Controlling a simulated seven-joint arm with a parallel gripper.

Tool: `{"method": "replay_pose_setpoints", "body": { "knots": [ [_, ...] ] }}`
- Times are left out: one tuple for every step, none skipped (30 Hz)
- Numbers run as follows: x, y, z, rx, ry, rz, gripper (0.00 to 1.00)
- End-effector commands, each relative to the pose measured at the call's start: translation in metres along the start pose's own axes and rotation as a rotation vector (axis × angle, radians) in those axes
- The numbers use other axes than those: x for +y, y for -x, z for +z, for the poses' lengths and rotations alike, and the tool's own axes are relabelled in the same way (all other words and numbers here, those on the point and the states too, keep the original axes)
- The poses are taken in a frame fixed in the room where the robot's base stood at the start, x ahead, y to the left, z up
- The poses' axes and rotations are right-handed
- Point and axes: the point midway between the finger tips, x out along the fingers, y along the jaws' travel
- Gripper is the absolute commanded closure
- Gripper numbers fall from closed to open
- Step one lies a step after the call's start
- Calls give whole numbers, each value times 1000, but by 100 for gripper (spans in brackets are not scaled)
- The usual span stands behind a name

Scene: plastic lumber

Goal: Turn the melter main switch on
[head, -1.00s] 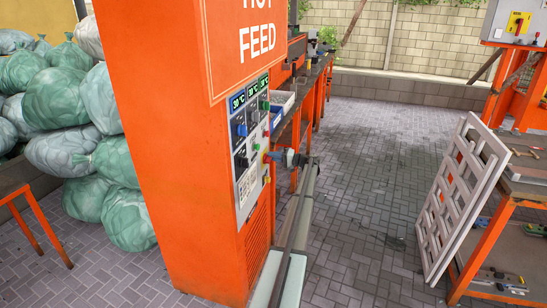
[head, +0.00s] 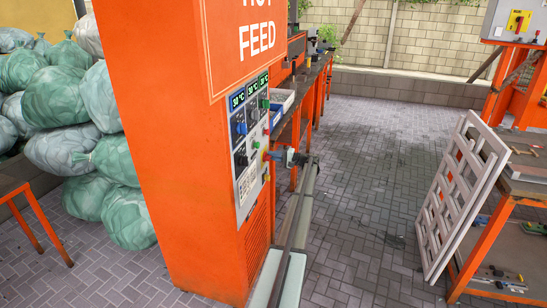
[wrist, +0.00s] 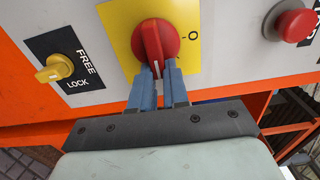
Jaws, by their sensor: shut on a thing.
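The main switch is a red rotary handle on a yellow plate; in the wrist view the red handle (wrist: 154,35) is at top centre. A white line on it points down in the picture, and a "0" mark stands on the plate to its right. My gripper (wrist: 160,72) is shut on the lower end of the handle, with one blue finger on each side. In the head view my gripper (head: 280,157) reaches the panel (head: 247,165) on the orange HOT FEED cabinet (head: 180,150) from the right. It partly covers the switch there.
In the wrist view a yellow FREE/LOCK knob (wrist: 55,69) is left of the switch, and a red push button (wrist: 294,22) is right. In the head view, bags (head: 60,110) lie left of the cabinet, a white lattice panel (head: 455,190) leans at right, and paved floor between is clear.

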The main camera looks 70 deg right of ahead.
Motion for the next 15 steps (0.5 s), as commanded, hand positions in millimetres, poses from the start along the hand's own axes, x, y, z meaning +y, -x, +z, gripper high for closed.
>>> {"method": "replay_pose_setpoints", "body": {
  "knots": [
    [1,1,0,0,-2,1,100],
    [1,1,0,0,-2,1,84],
    [1,1,0,0,-2,1,80],
    [1,1,0,0,-2,1,78],
    [1,1,0,0,-1,1,75],
    [1,1,0,0,-1,1,71],
    [1,1,0,0,-1,1,68],
    [0,0,0,0,-1,1,65],
    [0,0,0,0,0,1,61],
    [0,0,0,0,0,1,60],
    [0,0,0,0,0,1,60],
    [0,0,0,0,0,1,60],
    [0,0,0,0,0,0,60],
    [0,0,0,0,0,0,60],
    [0,0,0,0,0,0,60]
  ]
}}
